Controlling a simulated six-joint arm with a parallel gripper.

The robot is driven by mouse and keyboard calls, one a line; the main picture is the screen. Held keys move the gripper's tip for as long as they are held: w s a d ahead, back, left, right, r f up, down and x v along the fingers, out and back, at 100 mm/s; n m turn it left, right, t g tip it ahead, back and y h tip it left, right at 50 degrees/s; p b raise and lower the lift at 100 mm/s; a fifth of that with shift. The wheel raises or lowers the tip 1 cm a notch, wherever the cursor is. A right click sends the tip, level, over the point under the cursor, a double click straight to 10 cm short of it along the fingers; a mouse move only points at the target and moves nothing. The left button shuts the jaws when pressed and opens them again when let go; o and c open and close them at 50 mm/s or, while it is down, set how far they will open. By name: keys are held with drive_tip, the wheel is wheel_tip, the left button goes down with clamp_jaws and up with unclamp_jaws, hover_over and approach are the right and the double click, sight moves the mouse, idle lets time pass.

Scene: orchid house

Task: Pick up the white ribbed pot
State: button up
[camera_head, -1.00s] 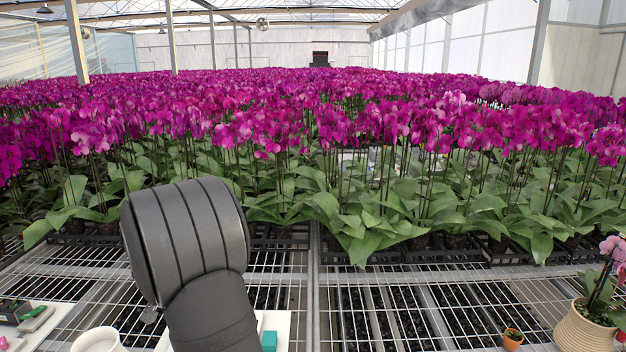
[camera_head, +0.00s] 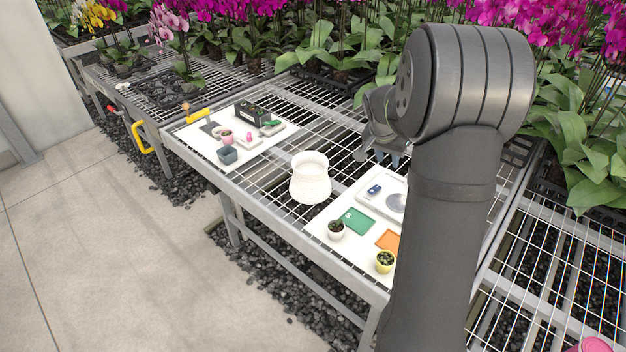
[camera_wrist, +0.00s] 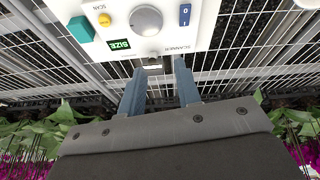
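The white ribbed pot (camera_head: 311,182) stands upright on the wire-mesh bench in the head view, between two white boards. It looks empty, with a wide rim. My gripper (camera_head: 390,158) is right of the pot and apart from it, partly hidden behind my arm. In the wrist view my gripper (camera_wrist: 160,82) shows two blue-grey fingers held apart with nothing between them. The pot is not in the wrist view.
A white panel (camera_wrist: 190,35) with knobs and labels lies ahead of the fingers. The left board (camera_head: 200,150) holds several small items. Orchids line the back.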

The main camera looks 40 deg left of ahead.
drive_tip(key=s+a+r+n+g, duration=0.1)
drive_tip(key=s+a+r+n, duration=0.15)
drive_tip(key=a+n, duration=0.35)
drive_tip(key=s+a+r+n, duration=0.1)
drive_tip(key=s+a+n, duration=0.25)
drive_tip(key=a, duration=0.45)
drive_tip(key=n+g, duration=0.2)
drive_tip(key=n, duration=0.7)
hover_over(302, 173)
drive_tip(key=a, duration=0.1)
drive_tip(key=shift+y, duration=0.3)
wheel_tip(302, 173, down, 10)
drive_tip(key=shift+s+r, duration=0.1)
drive_tip(key=shift+d+f, duration=0.2)
drive_tip(key=shift+f, duration=1.15)
drive_tip(key=shift+d+f, duration=0.2)
drive_tip(key=shift+f, duration=1.15)
clamp_jaws()
drive_tip(key=shift+w+r, duration=0.1)
drive_tip(key=shift+w, duration=0.1)
